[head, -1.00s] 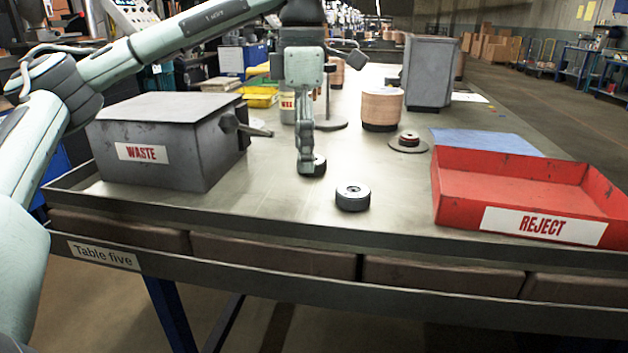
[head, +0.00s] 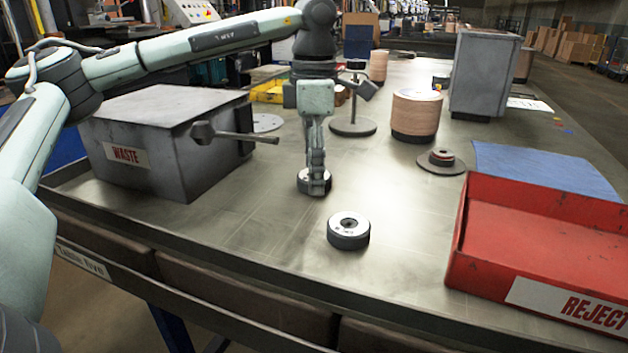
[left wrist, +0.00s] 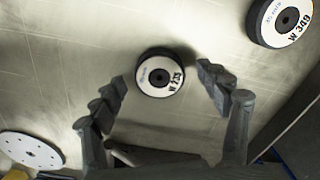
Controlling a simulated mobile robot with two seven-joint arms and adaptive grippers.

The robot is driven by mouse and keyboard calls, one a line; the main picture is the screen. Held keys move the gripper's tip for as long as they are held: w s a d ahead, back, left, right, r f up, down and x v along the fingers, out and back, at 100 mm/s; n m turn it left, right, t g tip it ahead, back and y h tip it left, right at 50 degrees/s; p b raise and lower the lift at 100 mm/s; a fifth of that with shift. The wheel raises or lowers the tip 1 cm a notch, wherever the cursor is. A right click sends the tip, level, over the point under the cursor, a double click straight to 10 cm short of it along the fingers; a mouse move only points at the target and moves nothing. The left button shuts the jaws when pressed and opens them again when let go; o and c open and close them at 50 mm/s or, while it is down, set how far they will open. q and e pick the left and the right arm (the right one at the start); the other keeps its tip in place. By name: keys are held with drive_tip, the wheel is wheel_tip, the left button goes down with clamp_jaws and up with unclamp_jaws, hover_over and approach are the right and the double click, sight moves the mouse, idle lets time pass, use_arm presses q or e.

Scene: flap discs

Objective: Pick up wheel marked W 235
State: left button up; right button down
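The wheel marked W 235 (left wrist: 160,76) is a dark disc with a white label face, and its label reads roughly "W 235" in the left wrist view. It lies flat on the table and also shows in the head view (head: 304,181), partly hidden by my gripper. My left gripper (left wrist: 163,82) is open, pointing down, with its fingers on either side of this wheel and nothing held. In the head view the gripper (head: 318,190) is low over the wheel; contact cannot be told. My right gripper is not in view.
A wheel marked W 349 (left wrist: 284,20) lies nearby, also in the head view (head: 348,232). A grey WASTE box (head: 165,150) with a handle stands left, a red REJECT tray (head: 540,235) right. A white disc (left wrist: 30,151) lies beside the box. Reels stand behind.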

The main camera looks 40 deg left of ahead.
use_arm(q)
drive_tip(key=shift+w, duration=0.1)
drive_tip(key=c, duration=1.3)
